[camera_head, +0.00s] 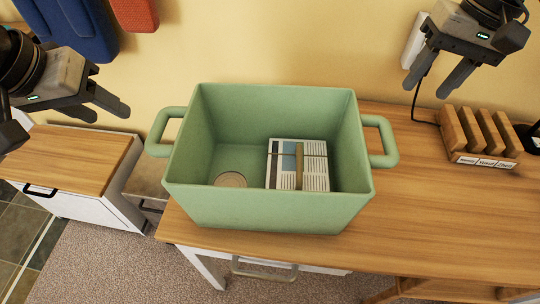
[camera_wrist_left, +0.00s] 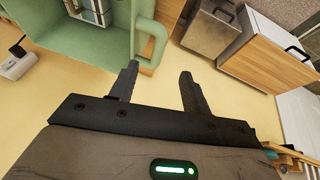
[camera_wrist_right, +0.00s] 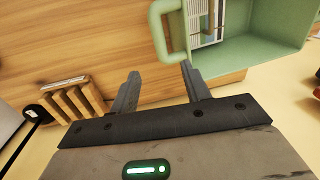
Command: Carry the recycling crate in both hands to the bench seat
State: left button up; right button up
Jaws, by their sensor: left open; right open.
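The green recycling crate (camera_head: 265,212) stands upright on the wooden desk (camera_head: 450,225), with a loop handle at each end. Inside lie a tied bundle of papers (camera_head: 285,150) and a round, flat, tan object (camera_head: 231,180). My left gripper (camera_head: 108,112) is open and empty, left of the left handle (camera_head: 160,132) and apart from it. In the left wrist view the handle (camera_wrist_left: 152,58) shows just beyond the fingers. My right gripper (camera_head: 427,90) is open and empty, above and right of the right handle (camera_head: 387,142). That handle also shows in the right wrist view (camera_wrist_right: 160,32).
A slotted wooden rack (camera_head: 478,140) with a label stands on the desk right of the crate. A cable hangs near my right gripper. A low white cabinet with a wooden top (camera_head: 70,155) stands at the left. Blue and red items hang on the wall.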

aim_at(151, 134)
pick_arm(q)
jog(key=x, duration=1.6)
jog(key=shift+w, duration=0.1)
pick_arm(e)
jog(key=a+f, duration=0.1)
jog(key=f, duration=0.4)
jog(key=a+f, duration=0.1)
jog(key=f, duration=0.4)
jog(key=a+f, duration=0.1)
jog(key=f, duration=0.4)
jog(key=shift+w+a+f, duration=0.1)
jog(key=shift+w+f, duration=0.1)
jog(key=shift+f, duration=0.2)
pick_arm(q)
grip_shut()
pick_arm(e)
grip_shut()
pick_arm(q)
jog(key=shift+w+r, duration=0.1)
jog(key=shift+r, duration=0.15)
pick_arm(e)
jog(key=shift+w+r, duration=0.1)
jog(key=shift+r, duration=0.15)
